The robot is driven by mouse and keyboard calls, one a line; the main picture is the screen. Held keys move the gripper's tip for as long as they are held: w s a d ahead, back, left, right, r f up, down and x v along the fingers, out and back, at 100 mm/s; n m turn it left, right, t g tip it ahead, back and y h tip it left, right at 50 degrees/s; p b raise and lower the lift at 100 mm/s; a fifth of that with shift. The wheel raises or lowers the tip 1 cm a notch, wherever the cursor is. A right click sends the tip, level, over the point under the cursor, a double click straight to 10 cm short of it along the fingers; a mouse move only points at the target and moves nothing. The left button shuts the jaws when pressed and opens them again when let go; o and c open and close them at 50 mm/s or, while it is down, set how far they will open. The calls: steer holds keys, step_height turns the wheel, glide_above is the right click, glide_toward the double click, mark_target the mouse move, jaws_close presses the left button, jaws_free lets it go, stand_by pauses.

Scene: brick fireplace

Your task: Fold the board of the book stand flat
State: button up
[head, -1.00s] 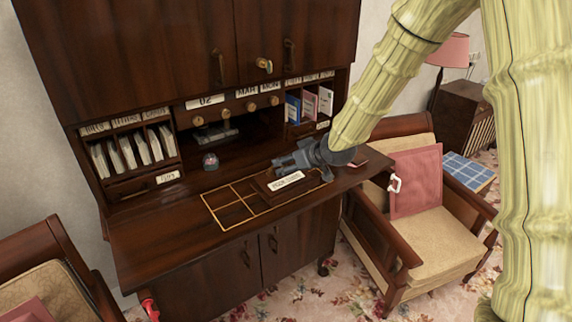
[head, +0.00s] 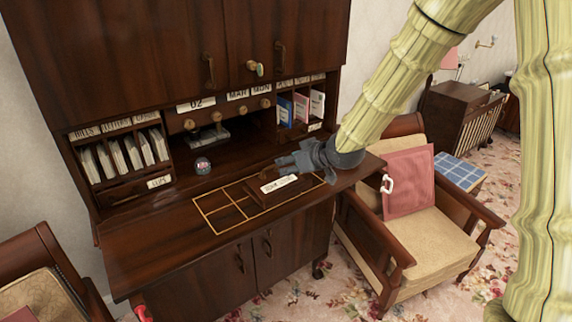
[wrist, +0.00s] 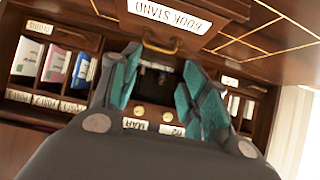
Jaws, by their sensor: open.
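The book stand (head: 258,190) is a small dark wooden board with a white label, on the desk top within the yellow-lined grid. Its label reads BOOK STAND upside down in the wrist view (wrist: 172,14), with a brass handle (wrist: 160,48) just below it there. The board looks slightly raised, but its exact tilt is hard to tell. Contact is not clear.
The desk (head: 150,240) has pigeonholes with papers (head: 125,153) and blue, pink and white books (head: 300,108) behind. A small round object (head: 202,166) stands left of the grid. An armchair (head: 425,235) is at right. The desk's front left is clear.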

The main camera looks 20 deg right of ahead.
steer(key=shift+s+d+f+t+y+b, duration=0.1)
steer(key=shift+s+f+t+y+b, duration=0.1)
steer(key=shift+f+t+b, duration=0.25)
steer(key=shift+s+f+t+y+b, duration=0.2)
steer(key=shift+f+t+b, duration=0.15)
steer(key=shift+f+b, duration=0.15)
steer(key=c, duration=0.7)
steer(key=shift+s+d+f+t+b, duration=0.1)
steer(key=shift+s+f+t+b, duration=0.15)
steer(key=shift+t+b, duration=0.25)
jaws_close()
steer(key=t+y, duration=0.1)
steer(key=t, duration=0.3)
glide_above(278, 180)
steer(key=s, duration=0.2)
steer(key=shift+s+d+r+p, duration=0.1)
steer(key=shift+d+p, duration=0.15)
steer(key=shift+p, duration=0.15)
steer(key=shift+w+a+f+p, duration=0.2)
steer(key=shift+w+f+p, duration=0.1)
steer(key=shift+w+f, duration=0.3)
steer(key=shift+w+a+f+p, duration=0.2)
steer(key=shift+w+f+p, duration=0.1)
steer(key=shift+w+f, duration=0.25)
steer(key=shift+s, duration=0.1)
steer(key=shift+d, duration=0.1)
